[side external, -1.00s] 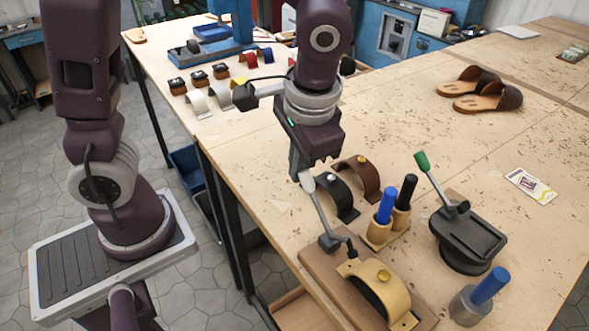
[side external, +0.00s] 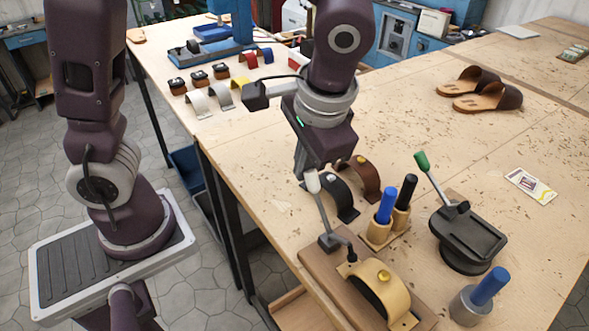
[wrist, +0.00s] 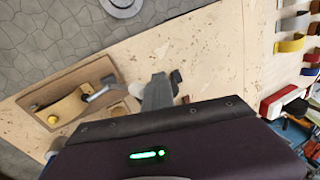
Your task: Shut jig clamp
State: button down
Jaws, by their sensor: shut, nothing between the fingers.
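The jig (side external: 345,285) is a brown wooden board at the front edge of the bench, with a tan strap (side external: 392,290) bent over a dark form. Its clamp lever (side external: 323,215) stands raised, nearly upright and leaning a little left, with a pale handle at the top. My gripper (side external: 302,174) is shut and empty, right beside the handle top; I cannot tell whether it touches. In the wrist view, the jig (wrist: 40,100), its clamp lever (wrist: 101,91) and my gripper's fingers (wrist: 160,92) show, with the handle end partly hidden.
Black and brown straps (side external: 368,180) stand behind the jig. A wooden holder (side external: 379,234) with blue and black handled tools is right of the lever. A black fixture with a green-handled lever (side external: 465,238) is farther right. Sandals (side external: 485,95) lie at the back right.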

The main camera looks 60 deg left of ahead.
jog(key=d+h, duration=0.1)
jog(key=d, duration=0.2)
jog(key=d+n+h, duration=0.1)
jog(key=d, duration=0.2)
jog(key=s+d+h, duration=0.1)
jog(key=d, duration=0.2)
jog(key=shift+d+f+n+g, duration=0.1)
jog(key=shift+n+g, duration=0.2)
notch_tip(320, 180, up, 7)
jog(key=s+a+t, duration=0.3)
jog(key=s+a, duration=0.2)
jog(key=a, duration=0.3)
jog(key=s+a+t, duration=0.2)
jog(key=s+a, duration=0.2)
jog(key=a, duration=0.4)
jog(key=shift+s+r+t, duration=0.3)
jog(key=shift+s+t, duration=0.1)
